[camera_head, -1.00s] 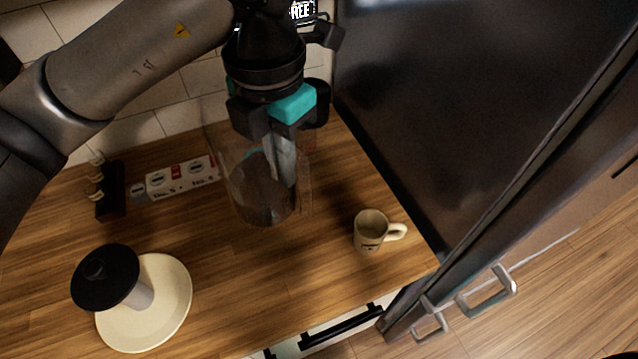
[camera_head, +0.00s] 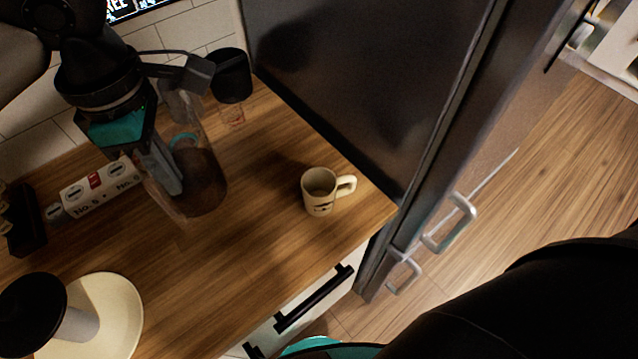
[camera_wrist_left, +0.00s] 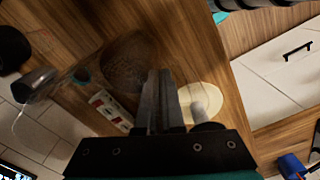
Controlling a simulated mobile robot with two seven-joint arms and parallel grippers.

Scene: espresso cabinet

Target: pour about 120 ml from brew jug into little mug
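The brew jug (camera_head: 207,180) is clear glass with dark brown liquid low inside. It is about upright, left of the mug; I cannot tell whether its base touches the counter. My left gripper (camera_head: 168,172) is at the jug's near-left side, fingers close together on what appears to be its handle. In the left wrist view the fingers (camera_wrist_left: 157,98) partly cover the jug (camera_wrist_left: 128,62). The little mug (camera_head: 318,192) is cream with dark markings, upright, handle to the right; its inside looks empty. My right arm shows dark at lower right; its fingertips are hidden.
A black-lidded glass container (camera_head: 231,75) stands behind the jug by the dark cabinet side (camera_head: 340,80). A white labelled box (camera_head: 100,188) and a cream round stand (camera_head: 112,310) are left. Counter between jug and mug is clear. The counter edge is just right of the mug.

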